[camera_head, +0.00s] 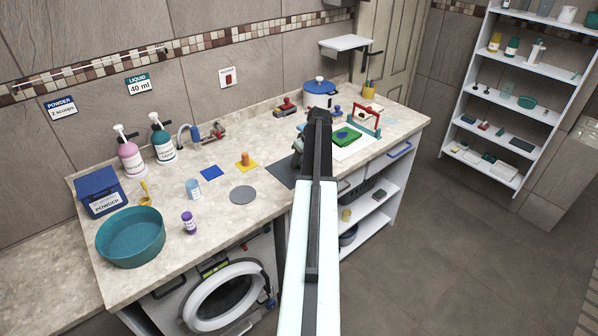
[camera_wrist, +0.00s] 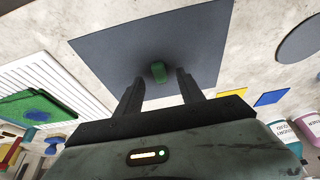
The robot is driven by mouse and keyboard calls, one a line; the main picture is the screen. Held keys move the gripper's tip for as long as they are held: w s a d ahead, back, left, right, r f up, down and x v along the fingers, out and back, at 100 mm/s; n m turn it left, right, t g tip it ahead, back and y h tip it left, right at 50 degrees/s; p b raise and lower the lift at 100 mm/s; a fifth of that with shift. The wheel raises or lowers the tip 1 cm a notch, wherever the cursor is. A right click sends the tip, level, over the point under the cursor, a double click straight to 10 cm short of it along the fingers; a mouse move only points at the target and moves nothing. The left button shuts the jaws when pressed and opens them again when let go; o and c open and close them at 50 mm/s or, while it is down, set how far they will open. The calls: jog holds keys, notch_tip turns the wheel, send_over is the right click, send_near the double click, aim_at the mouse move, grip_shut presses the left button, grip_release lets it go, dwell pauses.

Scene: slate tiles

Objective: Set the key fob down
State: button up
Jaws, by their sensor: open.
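A small green object, seemingly the key fob (camera_wrist: 158,72), shows in the wrist view on the dark grey mat (camera_wrist: 110,48). My gripper (camera_wrist: 160,76) is open, with one finger on each side of the fob and a visible gap to both. The fob looks to rest on the mat, with a faint dark shadow around it. In the head view the mat (camera_head: 278,173) lies on the counter, partly covered by my arm. The fob is hidden there, and my fingers cannot be made out clearly.
A grey disc (camera_head: 243,195), a yellow square (camera_head: 246,165) and a blue square (camera_head: 211,173) lie left of the mat. A white ribbed board (camera_head: 364,150) with a green pad (camera_head: 346,136) and a red-framed item (camera_head: 365,118) are to the right. A teal basin (camera_head: 131,238) stands far left.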

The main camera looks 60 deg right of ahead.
jog(key=shift+b+x, duration=0.4)
jog(key=shift+x, duration=0.7)
jog(key=shift+s+r, duration=0.1)
grip_shut()
jog(key=shift+r, duration=0.1)
jog(key=p+v, duration=0.2)
jog(key=w+p+v, duration=0.1)
jog(key=p+v, duration=0.1)
jog(key=shift+r, duration=0.1)
jog(key=s+a+p, duration=0.1)
jog(key=s+a, duration=0.7)
jog(key=s, duration=0.5)
jog(key=shift+r, duration=0.45)
